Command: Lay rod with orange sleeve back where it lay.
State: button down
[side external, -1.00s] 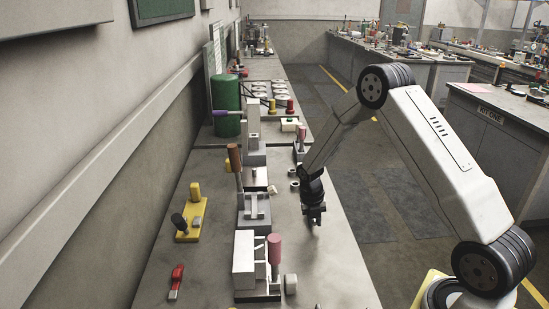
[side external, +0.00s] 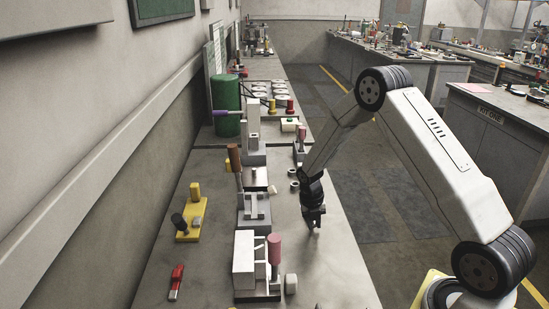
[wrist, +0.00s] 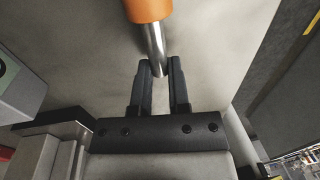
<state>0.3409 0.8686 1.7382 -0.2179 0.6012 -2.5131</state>
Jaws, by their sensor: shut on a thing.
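The rod with orange sleeve shows in the wrist view, with its orange sleeve (wrist: 149,9) at the top edge and its bare metal shank (wrist: 155,45) running down to my fingertips. My gripper (wrist: 160,66) is shut on the shank's end, with one dark finger on each side. The sleeve's far end is cut off by the frame. In the side view my gripper (side external: 314,218) points down over the right part of the grey bench (side external: 335,270). The rod cannot be made out there. I cannot tell whether the rod touches the bench.
Grey fixtures (side external: 255,210) stand left of my gripper, one with a brown-handled rod (side external: 234,158). A white block fixture (side external: 244,258) with a pink-sleeved rod (side external: 274,250) is nearer the camera. The bench's right edge is close; bare bench lies around my gripper.

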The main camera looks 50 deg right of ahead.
jog(key=shift+f, duration=0.4)
dwell(0.3)
jog(key=c, duration=0.5)
grip_release()
jog(key=shift+w+a+r, duration=0.1)
jog(key=shift+a+r, duration=0.05)
jog(key=shift+r, duration=1.15)
jog(key=shift+w+a+r, duration=0.1)
jog(key=shift+w+r, duration=0.05)
jog(key=shift+r, duration=1.1)
jog(key=shift+w+a+r, duration=0.1)
jog(key=shift+a+r, duration=0.05)
jog(key=shift+r, duration=1.15)
